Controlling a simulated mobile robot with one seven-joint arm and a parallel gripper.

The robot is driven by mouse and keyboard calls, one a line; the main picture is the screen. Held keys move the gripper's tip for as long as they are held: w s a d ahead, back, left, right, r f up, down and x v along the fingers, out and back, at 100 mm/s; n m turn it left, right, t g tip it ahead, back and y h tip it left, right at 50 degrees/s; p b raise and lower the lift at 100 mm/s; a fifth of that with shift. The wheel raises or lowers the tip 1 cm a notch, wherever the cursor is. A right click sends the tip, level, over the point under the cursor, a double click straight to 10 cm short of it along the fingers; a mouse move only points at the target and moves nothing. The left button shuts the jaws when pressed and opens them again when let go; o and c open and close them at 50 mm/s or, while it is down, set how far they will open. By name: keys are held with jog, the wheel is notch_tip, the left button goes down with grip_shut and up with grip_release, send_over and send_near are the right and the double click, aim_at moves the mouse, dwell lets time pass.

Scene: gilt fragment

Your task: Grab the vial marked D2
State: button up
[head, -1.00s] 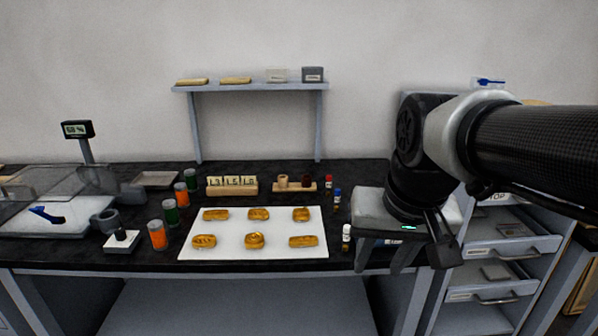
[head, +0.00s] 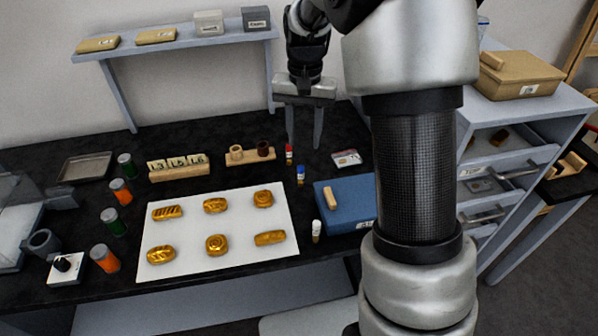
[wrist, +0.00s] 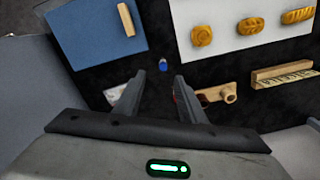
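Three small vials stand on the black bench right of the white sheet: a red-capped one (head: 289,154), a blue-capped one (head: 300,174) and a white-capped one (head: 316,230). Their labels are too small to read, so I cannot tell which is D2. My gripper (head: 304,144) is open and empty, pointing down over the bench by the red-capped vial. In the wrist view the blue-capped vial (wrist: 163,65) shows just beyond the fingertips (wrist: 168,78). There the red-capped vial is mostly hidden behind the right finger.
A white sheet (head: 190,237) with several gold pieces lies left of the vials. A blue box (head: 348,208), a labelled card (head: 347,159) and a wooden holder (head: 250,157) with small cups are close by. A shelf (head: 180,46) stands behind.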

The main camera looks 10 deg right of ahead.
aim_at(301, 167)
notch_tip(301, 167, down, 7)
jog(key=shift+w, duration=0.1)
jog(key=shift+w+a+f+b, duration=0.1)
jog(key=shift+a+f+b, duration=0.1)
jog(key=shift+f, duration=1.15)
jog(key=shift+w+a+f+b, duration=0.1)
jog(key=shift+f+b, duration=0.1)
jog(key=shift+f, duration=1.15)
jog(key=shift+c, duration=0.5)
grip_shut()
